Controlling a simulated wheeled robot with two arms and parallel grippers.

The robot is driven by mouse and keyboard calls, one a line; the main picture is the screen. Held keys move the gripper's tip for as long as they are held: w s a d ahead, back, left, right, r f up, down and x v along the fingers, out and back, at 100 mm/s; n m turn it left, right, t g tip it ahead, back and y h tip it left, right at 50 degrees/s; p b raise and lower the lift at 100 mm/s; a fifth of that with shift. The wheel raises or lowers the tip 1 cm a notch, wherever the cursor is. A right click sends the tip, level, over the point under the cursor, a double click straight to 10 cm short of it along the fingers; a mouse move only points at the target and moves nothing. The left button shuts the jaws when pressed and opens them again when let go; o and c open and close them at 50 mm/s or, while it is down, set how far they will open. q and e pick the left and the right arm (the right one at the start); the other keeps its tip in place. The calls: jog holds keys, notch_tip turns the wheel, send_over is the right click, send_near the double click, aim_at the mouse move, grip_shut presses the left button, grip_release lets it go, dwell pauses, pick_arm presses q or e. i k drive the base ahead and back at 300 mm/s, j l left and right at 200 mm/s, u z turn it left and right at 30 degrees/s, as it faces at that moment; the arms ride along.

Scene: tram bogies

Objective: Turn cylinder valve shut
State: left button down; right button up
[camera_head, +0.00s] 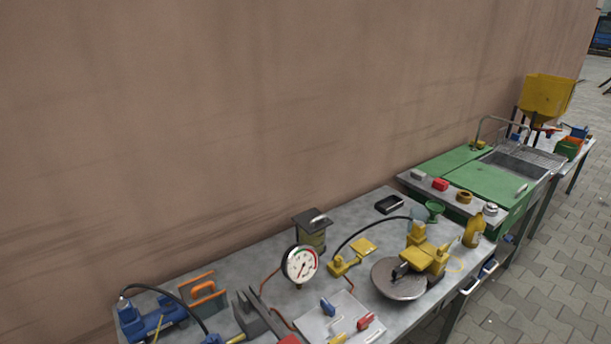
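I cannot make out a gas cylinder or its valve for certain. A round white dial gauge (300,263) with a red needle stands on the grey workbench (365,222), with copper-coloured pipe on both sides. Neither of my grippers is in this view, so I see nothing held.
On the bench are a yellow tool with a round disc (397,281), a dark-topped canister (311,232), a blue tool (150,318) and a yellow bottle (473,231). A green sink unit (452,165) and yellow hopper (546,96) stand beyond. Paved floor (545,262) at right is clear.

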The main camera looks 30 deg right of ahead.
aim_at(330, 309)
jog(key=z, duration=1.35)
jog(key=k+l, duration=0.05)
